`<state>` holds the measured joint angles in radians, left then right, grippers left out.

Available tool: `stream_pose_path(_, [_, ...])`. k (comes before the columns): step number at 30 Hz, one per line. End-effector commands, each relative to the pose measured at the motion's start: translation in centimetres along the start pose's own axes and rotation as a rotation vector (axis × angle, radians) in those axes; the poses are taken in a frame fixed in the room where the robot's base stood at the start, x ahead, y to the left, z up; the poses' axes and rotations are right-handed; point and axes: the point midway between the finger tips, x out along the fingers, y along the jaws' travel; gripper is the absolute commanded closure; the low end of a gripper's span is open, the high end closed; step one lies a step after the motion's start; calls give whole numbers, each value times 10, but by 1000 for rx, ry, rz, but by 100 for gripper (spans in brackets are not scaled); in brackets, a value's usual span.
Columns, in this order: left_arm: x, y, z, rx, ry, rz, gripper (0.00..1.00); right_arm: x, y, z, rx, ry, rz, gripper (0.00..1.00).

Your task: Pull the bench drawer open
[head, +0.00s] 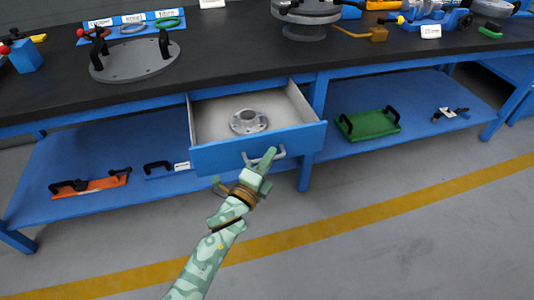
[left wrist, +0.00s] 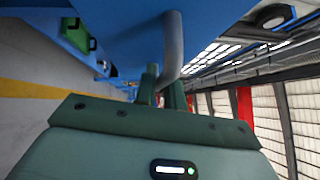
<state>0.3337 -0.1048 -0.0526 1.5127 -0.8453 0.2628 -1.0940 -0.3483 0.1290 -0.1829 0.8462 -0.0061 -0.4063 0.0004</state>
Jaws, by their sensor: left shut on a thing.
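The blue bench drawer (head: 222,155) stands pulled out from under the bench top, its pale inside showing. A grey flanged part (head: 249,122) lies on the drawer floor. A grey bar handle (head: 280,154) is on the drawer front. My left gripper (head: 260,162) is at this handle and shut on it. In the left wrist view the handle (left wrist: 173,45) runs down between the fingers of my left gripper (left wrist: 163,92). The drawer front (left wrist: 110,25) fills the top of that view. My right gripper is in neither view.
The black bench top (head: 225,75) carries a round grey plate with black handles (head: 135,62) and other fixtures. On the blue lower shelf (head: 75,160) lie an orange tool (head: 95,185) and a green tray (head: 368,125). The grey floor before the bench is clear.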

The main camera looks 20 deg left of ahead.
Motion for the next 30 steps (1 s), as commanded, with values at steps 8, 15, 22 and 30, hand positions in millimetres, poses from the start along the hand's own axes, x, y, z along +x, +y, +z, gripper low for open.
stream_pose_path(8, [-1, 2, -1, 0, 0, 3, 100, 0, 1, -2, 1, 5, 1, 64])
stream_pose_path(15, [-1, 1, 0, 0, 0, 3, 67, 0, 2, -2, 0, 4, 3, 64])
stream_pose_path(22, [-2, 0, 0, 0, 0, 1, 67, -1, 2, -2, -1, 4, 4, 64])
stream_pose_path(30, [-40, -2, 0, 0, -2, 2, 67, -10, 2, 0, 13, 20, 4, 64])
